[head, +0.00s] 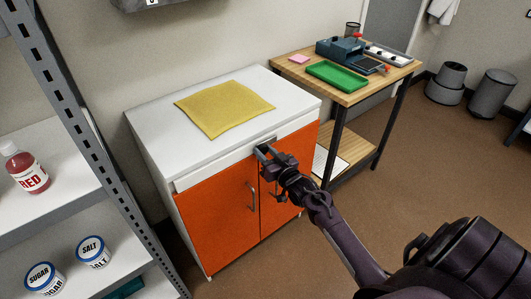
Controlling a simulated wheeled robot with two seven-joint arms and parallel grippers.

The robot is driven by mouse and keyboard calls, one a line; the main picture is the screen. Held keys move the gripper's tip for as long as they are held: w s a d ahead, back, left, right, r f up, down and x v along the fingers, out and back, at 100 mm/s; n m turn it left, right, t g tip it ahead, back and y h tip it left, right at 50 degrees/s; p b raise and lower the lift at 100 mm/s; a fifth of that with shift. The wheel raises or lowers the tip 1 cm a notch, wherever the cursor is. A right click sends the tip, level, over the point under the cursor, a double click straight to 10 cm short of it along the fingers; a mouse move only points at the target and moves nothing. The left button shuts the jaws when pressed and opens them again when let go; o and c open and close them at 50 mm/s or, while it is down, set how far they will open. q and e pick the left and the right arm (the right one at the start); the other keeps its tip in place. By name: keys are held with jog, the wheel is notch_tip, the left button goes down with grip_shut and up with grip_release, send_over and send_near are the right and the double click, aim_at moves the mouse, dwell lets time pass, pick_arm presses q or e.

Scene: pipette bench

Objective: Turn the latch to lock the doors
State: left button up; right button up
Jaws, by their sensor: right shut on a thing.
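A white cabinet (160,150) with two orange doors stands in the middle of the head view. The left door (218,217) and the right door (297,160) look closed, each with a metal handle; the right door is partly covered by my arm. My right gripper (264,151) is at the top of the doors, near the seam between them, just under the white top edge. It is shut on the latch, which is mostly hidden behind the fingers, so its angle cannot be told. My left gripper is not in view.
A yellow cloth (224,108) lies on the cabinet top. A wooden table (346,97) with a green tray (337,76) and a blue device (343,51) stands to the right. A shelf with a red bottle (30,170) and jars is at the left. Open floor lies in front.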

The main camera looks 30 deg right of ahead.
grip_shut()
